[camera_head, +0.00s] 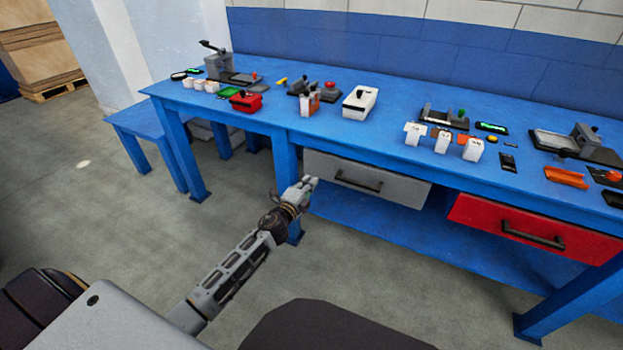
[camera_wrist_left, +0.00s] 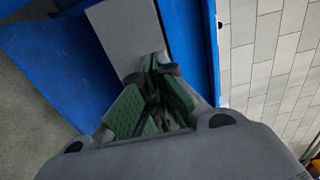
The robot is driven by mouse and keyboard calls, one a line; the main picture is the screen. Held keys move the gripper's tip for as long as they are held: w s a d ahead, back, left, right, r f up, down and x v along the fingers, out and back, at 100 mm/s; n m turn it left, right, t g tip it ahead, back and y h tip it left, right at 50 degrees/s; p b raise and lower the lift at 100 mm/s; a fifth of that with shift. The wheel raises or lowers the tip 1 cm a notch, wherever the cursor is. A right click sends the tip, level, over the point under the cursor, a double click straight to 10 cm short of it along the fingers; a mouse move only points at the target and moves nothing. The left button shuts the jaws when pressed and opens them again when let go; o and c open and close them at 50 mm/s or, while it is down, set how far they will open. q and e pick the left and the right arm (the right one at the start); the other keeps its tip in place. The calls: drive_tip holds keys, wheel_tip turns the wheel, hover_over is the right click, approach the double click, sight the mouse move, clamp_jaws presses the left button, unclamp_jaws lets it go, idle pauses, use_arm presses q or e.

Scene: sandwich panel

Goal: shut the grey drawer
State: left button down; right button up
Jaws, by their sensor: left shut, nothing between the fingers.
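The grey drawer (camera_head: 400,188) hangs under the blue table's front edge, with a dark bar handle (camera_head: 358,181) on its front. I cannot tell whether it stands slightly out or is flush. My left gripper (camera_head: 312,182) is shut and empty, close to the left end of the drawer front, left of the handle. In the left wrist view my gripper (camera_wrist_left: 156,66) has its green-padded fingers together, and a grey panel that looks like the drawer (camera_wrist_left: 122,32) lies beyond the tips. Whether the tips touch it is unclear. My right gripper is not in view.
The long blue table (camera_head: 390,148) carries several small devices, white blocks and trays. A red drawer (camera_head: 490,218) with a dark handle is to the right. A blue lower shelf (camera_head: 365,226) lies below the drawers. A table leg (camera_head: 285,160) stands near my left gripper. The floor in front is clear.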

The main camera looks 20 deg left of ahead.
use_arm(q)
drive_tip(key=shift+s, duration=0.5)
idle(0.3)
drive_tip(key=shift+s, duration=0.1)
